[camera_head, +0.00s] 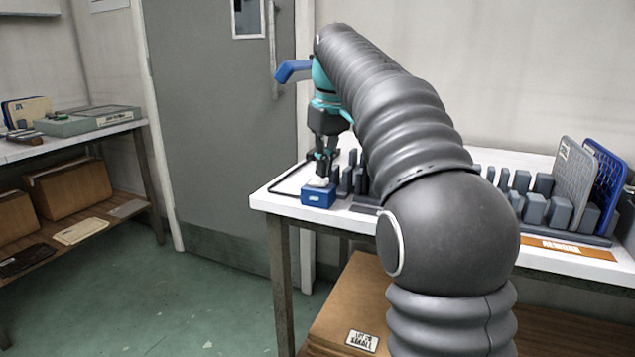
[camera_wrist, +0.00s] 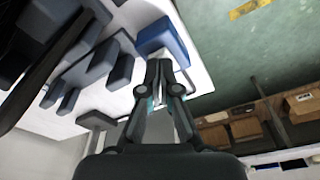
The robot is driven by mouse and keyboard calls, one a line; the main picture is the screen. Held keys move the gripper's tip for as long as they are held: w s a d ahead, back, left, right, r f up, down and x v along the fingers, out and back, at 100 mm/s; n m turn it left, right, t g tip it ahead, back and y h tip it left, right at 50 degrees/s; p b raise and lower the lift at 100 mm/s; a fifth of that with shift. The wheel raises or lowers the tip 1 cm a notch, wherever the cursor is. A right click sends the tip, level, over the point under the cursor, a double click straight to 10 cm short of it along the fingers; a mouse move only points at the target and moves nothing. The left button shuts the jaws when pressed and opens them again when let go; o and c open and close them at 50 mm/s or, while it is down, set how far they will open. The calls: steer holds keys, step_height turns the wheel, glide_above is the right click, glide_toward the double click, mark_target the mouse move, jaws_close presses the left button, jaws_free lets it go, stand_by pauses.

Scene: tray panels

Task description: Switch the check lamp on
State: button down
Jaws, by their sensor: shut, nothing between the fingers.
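A small blue box with a pale top (camera_head: 318,195), which I take for the check lamp, sits at the front left corner of the white table. It also shows as a blue block in the wrist view (camera_wrist: 163,38). My gripper (camera_head: 321,177) points down right over the box, its fingertips at or just above the pale top. I cannot tell whether they touch it. In the wrist view my gripper (camera_wrist: 159,64) is shut and empty, its tips overlapping the near side of the blue box. I cannot tell whether the lamp is lit.
The white table (camera_head: 262,197) holds grey slotted racks (camera_head: 534,208) to the right of the box. A grey panel (camera_head: 574,172) and a blue panel (camera_head: 606,180) stand in the rack. A dark cable (camera_head: 290,178) lies behind the box. A second bench (camera_head: 70,142) is at left.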

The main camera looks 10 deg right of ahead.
mark_target(324, 182)
steer(key=shift+f+b, duration=0.4)
steer(key=shift+f, duration=0.3)
stand_by(0.3)
step_height(324, 182, up, 5)
steer(key=p, duration=0.5)
steer(key=shift+r, duration=1.05)
steer(key=s+f+m+t, duration=0.1)
steer(key=s+f, duration=0.2)
steer(key=s, duration=0.4)
steer(key=s+f+m+t, duration=0.1)
steer(key=s+f, duration=0.2)
steer(key=s, duration=0.5)
steer(key=s+f+m+t, duration=0.2)
steer(key=s+f, duration=1.3)
steer(key=f, duration=0.1)
steer(key=shift+s+f+m+h, duration=0.15)
steer(key=shift+f+m+h, duration=0.05)
steer(key=shift+m+h, duration=0.2)
